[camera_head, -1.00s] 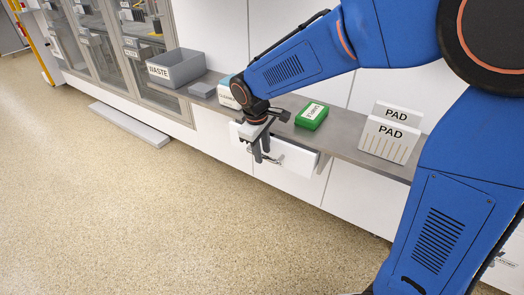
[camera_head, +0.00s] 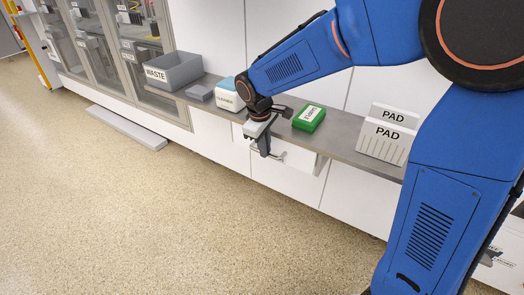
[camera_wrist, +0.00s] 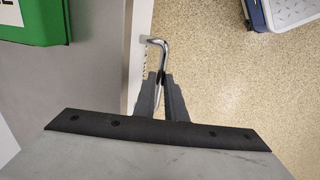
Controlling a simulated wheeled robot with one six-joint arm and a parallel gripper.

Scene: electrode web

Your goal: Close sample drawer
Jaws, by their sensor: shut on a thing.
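The white sample drawer (camera_head: 302,162) sits under the grey counter in the white cabinet, its front standing only a little out from the cabinet face. It has a chrome bar handle (camera_wrist: 157,43). My gripper (camera_head: 265,153) is at the drawer front, pointing down, below the counter edge. In the wrist view my gripper (camera_wrist: 161,80) has its two grey fingers shut around the handle, with the bent end of the bar showing beyond them. The fingers hide the rest of the handle. The inside of the drawer is not visible.
On the counter (camera_head: 342,142) stand a green labelled box (camera_head: 309,118), white PAD boxes (camera_head: 386,140), a CLEANING box (camera_head: 222,97) and a grey WASTE bin (camera_head: 175,73). A low grey platform (camera_head: 125,127) lies on the floor at left. The floor before the cabinet is clear.

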